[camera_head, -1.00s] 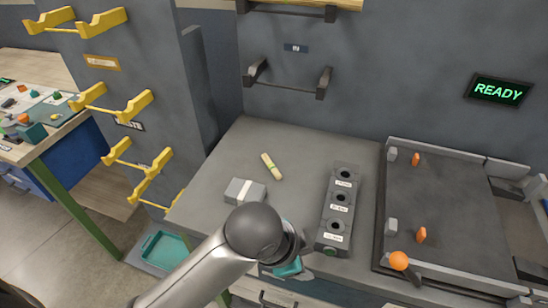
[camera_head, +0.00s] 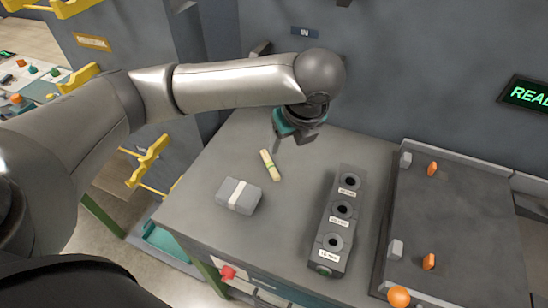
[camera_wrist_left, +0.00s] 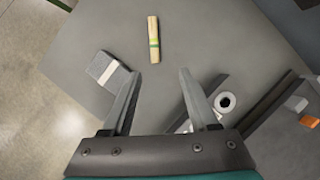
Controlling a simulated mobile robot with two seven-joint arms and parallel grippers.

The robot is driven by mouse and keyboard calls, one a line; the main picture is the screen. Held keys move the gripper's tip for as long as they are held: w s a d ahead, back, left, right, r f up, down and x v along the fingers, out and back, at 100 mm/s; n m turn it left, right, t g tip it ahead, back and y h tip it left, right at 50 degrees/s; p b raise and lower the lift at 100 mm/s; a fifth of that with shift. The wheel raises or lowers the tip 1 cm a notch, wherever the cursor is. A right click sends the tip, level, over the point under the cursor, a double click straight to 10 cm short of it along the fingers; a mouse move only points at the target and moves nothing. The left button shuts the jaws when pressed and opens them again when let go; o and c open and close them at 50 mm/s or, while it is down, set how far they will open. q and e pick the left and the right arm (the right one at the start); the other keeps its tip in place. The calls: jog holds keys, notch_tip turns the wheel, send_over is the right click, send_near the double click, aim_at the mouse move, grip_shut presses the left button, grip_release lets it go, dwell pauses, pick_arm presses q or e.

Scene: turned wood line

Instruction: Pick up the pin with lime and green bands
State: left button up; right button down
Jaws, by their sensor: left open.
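The pin (camera_head: 270,166) is a short pale wood cylinder with lime and green bands. It lies on its side on the grey bench top (camera_head: 215,250), behind the grey box. In the left wrist view the pin (camera_wrist_left: 153,39) lies beyond the fingertips, apart from them. My left gripper (camera_head: 292,137) is above the bench, behind and slightly right of the pin in the head view. It also shows in the left wrist view (camera_wrist_left: 160,75), with its two fingers spread and nothing between them. My right gripper is not in view.
A grey box with a white band (camera_head: 238,196) sits in front of the pin. A dark block with several labelled holes (camera_head: 340,220) stands to the right. Beyond it is a dark tray (camera_head: 455,215) with orange pegs. Yellow wall brackets (camera_head: 150,160) are at left.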

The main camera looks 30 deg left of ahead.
pick_arm(q)
jog(key=b, duration=0.2)
send_over(271, 164)
jog(key=s+d, duration=0.1)
jog(key=d, duration=0.1)
notch_tip(271, 164, down, 9)
jog(key=shift+s+d+r, duration=0.1)
jog(key=shift+s+d, duration=0.05)
jog(key=x, duration=0.1)
jog(key=b+x, duration=0.1)
jog(key=x, duration=0.2)
jog(key=shift+s+a, duration=0.25)
jog(key=shift+a, duration=0.05)
jog(key=shift+w+a+f+b, duration=0.15)
jog(key=shift+f+b, duration=0.15)
jog(key=shift+f, duration=0.25)
grip_shut()
